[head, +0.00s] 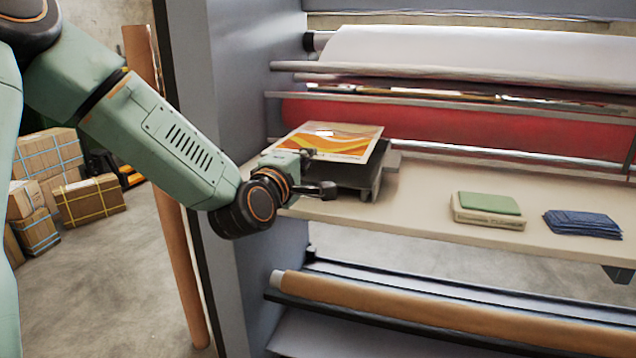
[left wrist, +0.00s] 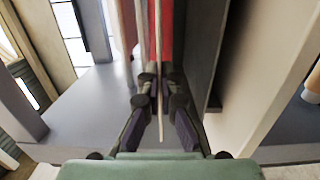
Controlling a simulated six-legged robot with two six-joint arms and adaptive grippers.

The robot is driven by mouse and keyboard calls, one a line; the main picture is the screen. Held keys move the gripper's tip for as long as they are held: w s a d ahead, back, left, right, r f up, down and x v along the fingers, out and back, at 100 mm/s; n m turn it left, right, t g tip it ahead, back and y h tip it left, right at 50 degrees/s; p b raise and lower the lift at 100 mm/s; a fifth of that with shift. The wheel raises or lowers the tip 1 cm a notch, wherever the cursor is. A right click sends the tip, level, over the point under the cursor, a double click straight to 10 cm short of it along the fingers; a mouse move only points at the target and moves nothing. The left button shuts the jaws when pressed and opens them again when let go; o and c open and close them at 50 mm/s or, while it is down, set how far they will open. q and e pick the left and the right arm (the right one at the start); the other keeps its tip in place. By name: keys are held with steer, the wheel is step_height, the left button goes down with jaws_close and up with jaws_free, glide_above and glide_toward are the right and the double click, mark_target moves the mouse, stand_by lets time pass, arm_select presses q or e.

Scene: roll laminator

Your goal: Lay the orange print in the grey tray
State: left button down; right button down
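The orange print (head: 340,140), a flat sheet with orange and yellow waves and a pale border, is above the grey tray (head: 372,180) on the beige shelf. My left gripper (head: 312,155) is at the print's near left edge. In the left wrist view the print shows edge-on as a thin pale line (left wrist: 158,100), with the fingers (left wrist: 158,82) closed on it from both sides. A gap shows there between the print and the dark tray side (left wrist: 200,45). The print hides much of the tray's inside. My right gripper is not in view.
The red roller (head: 470,125) runs behind the tray, with a white roll (head: 480,50) above. A green pad on a box (head: 488,208) and a dark blue stack (head: 583,224) lie to the right on the shelf (head: 430,195). A grey side frame (head: 235,80) stands left.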

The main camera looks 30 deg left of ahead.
mark_target(308, 207)
arm_select(q)
step_height(308, 207, down, 2)
steer(key=shift+w+a+f, duration=0.1)
steer(key=shift+a+f, duration=0.05)
steer(key=shift+f, duration=0.3)
steer(key=shift+s+d+b, duration=0.35)
steer(key=shift+s+d, duration=0.2)
steer(key=shift+s, duration=0.1)
steer(key=f, duration=0.2)
steer(key=f+b, duration=0.1)
steer(key=f, duration=0.1)
steer(key=shift+w+a, duration=0.35)
steer(key=shift+w, duration=0.1)
steer(key=shift+s+d+r, duration=0.25)
steer(key=shift+s, duration=0.1)
steer(key=shift+f, duration=0.2)
steer(key=c, duration=1.8)
jaws_free()
steer(key=shift+w+a+f, duration=0.2)
steer(key=shift+w, duration=0.1)
steer(key=shift+o, duration=1.4)
steer(key=shift+s+d+r, duration=0.15)
steer(key=shift+s+r, duration=0.05)
steer(key=shift+s, duration=0.05)
steer(key=shift+w, duration=0.1)
